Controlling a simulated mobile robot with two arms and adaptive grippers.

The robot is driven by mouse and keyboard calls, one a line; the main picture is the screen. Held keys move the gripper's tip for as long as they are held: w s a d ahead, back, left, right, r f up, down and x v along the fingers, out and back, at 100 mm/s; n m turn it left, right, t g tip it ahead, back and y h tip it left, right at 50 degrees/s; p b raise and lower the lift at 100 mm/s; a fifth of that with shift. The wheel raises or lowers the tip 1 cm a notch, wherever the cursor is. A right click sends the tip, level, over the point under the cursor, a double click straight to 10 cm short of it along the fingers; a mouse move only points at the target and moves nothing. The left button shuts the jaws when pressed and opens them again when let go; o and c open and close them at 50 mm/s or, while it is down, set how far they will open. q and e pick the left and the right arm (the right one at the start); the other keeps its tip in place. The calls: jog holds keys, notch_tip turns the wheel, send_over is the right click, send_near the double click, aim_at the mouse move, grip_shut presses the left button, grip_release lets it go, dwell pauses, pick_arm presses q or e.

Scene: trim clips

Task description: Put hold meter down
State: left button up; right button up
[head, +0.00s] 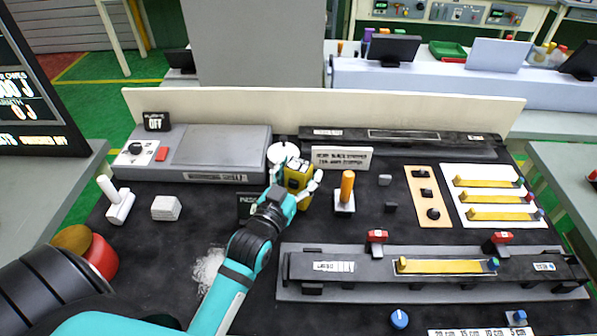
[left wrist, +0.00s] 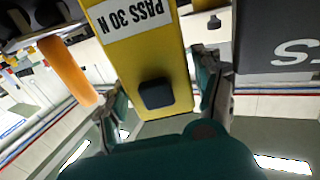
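The hold meter is a yellow block (head: 299,178) with dark parts on its top, near the middle of the black bench mat, just right of a white round piece (head: 283,153). My left gripper (head: 296,187) has its fingers on both sides of it. In the left wrist view the yellow body (left wrist: 140,60) with a "PASS 30 N" label and a black button lies between the two fingertips (left wrist: 160,95), which appear to press its sides. I cannot tell whether its underside touches the mat. My right gripper is not in view.
An orange-handled post (head: 346,188) stands right of the meter, with a printed sign (head: 342,158) behind. A dark sign (head: 247,206) is partly hidden by my arm. A grey scale (head: 215,150) is at left; a clip rail (head: 330,269) is in front. Some mat between post and rail is clear.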

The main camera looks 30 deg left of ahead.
pick_arm(q)
jog(key=shift+o, duration=0.3)
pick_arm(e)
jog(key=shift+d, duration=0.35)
pick_arm(q)
jog(key=shift+r, duration=0.15)
jog(key=shift+s, duration=0.3)
jog(key=s+b, duration=0.2)
jog(key=s, duration=0.9)
jog(key=shift+s+d, duration=0.2)
jog(key=shift+d, duration=0.15)
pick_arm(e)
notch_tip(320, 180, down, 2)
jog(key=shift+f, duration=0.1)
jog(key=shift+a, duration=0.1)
